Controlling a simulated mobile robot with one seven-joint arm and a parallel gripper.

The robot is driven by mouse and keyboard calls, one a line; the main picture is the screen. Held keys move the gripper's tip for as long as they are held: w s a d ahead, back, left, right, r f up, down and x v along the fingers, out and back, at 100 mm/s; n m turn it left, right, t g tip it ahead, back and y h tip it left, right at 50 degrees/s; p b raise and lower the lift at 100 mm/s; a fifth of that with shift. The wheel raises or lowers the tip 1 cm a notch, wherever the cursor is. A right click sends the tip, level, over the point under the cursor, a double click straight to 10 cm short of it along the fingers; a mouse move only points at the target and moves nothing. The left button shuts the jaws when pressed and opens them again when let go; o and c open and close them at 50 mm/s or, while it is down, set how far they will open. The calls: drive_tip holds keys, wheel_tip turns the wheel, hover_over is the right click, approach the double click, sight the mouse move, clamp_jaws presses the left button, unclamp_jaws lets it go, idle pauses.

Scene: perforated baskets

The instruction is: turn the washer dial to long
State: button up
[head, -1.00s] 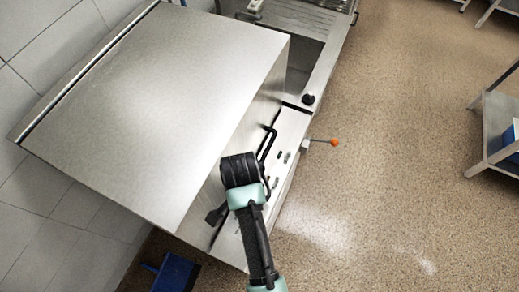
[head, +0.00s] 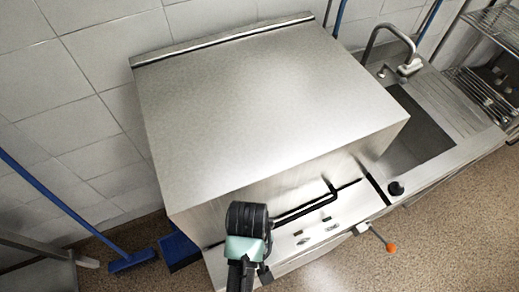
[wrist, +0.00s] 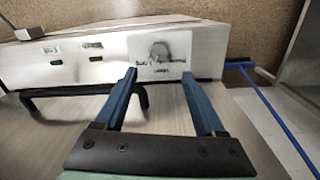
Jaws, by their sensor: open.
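The washer (head: 270,105) is a big stainless steel box against the tiled wall. Its light control panel (head: 325,232) runs along the lower front, below a black bar handle (head: 305,207). In the wrist view the grey round dial (wrist: 160,50) sits on a pale plate with small dark lettering under it, too blurred to read. My gripper (wrist: 159,74) is open and empty, its two blue fingers pointing toward the dial plate. The fingers appear apart from the dial. In the head view my own arm hides the left part of the panel, and I cannot make out the dial there.
A sink (head: 415,130) with a tap adjoins the washer on the right. A lever with an orange knob (head: 390,247) sticks out below the panel. A blue broom (head: 130,262) stands at left. The black handle (wrist: 85,90) lies near my fingers. Speckled floor at lower right is clear.

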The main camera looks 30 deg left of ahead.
wheel_tip(320, 180, down, 10)
drive_tip(key=shift+w+d+f, duration=0.15)
drive_tip(key=shift+f, duration=0.05)
idle(0.3)
clamp_jaws()
